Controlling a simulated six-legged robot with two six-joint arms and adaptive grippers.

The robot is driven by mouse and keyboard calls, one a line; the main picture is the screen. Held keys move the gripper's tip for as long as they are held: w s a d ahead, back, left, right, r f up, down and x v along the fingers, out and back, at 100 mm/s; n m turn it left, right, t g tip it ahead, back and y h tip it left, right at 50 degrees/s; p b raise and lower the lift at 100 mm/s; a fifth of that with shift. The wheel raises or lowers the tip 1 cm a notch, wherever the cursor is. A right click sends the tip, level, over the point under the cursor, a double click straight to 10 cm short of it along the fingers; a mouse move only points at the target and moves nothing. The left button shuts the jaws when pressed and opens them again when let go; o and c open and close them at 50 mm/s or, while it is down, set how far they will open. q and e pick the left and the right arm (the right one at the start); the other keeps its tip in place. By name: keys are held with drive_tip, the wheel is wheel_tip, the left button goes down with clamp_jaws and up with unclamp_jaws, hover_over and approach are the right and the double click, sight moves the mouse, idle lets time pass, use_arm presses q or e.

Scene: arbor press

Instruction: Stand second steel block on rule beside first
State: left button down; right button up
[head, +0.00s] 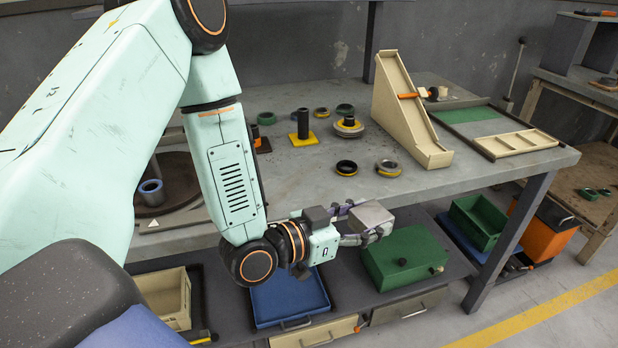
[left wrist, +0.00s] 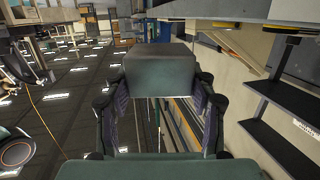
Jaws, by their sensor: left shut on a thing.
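A grey steel block (head: 372,214) is held in my left gripper (head: 364,228), in front of the workbench's near edge and above the lower shelf. The left gripper is shut on it. In the left wrist view the block (left wrist: 158,76) sits between the two fingers at the far end of the gripper (left wrist: 158,100). I cannot make out the rule or another steel block in either view. My right gripper is not in view.
The workbench (head: 440,185) carries a wooden ramp (head: 405,110), several rings, a yellow-based post (head: 303,128) and a framed tray (head: 515,143). Below are a green box (head: 402,258), a blue tray (head: 290,298) and a cream bin (head: 165,295). The bench front is clear right of my gripper.

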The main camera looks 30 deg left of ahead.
use_arm(q)
drive_tip(key=w+a+r+n+t+y, duration=0.2)
drive_tip(key=w+a+r+n+y, duration=0.5)
drive_tip(key=w+a+y, duration=0.4)
drive_tip(key=a+r+n+g+y, duration=0.1)
drive_tip(key=a+n+g+y, duration=0.4)
drive_tip(key=a+n+y, duration=0.2)
drive_tip(key=shift+s+n+g+y, duration=0.45)
drive_tip(key=shift+n+y, duration=0.25)
drive_tip(key=shift+y, duration=0.3)
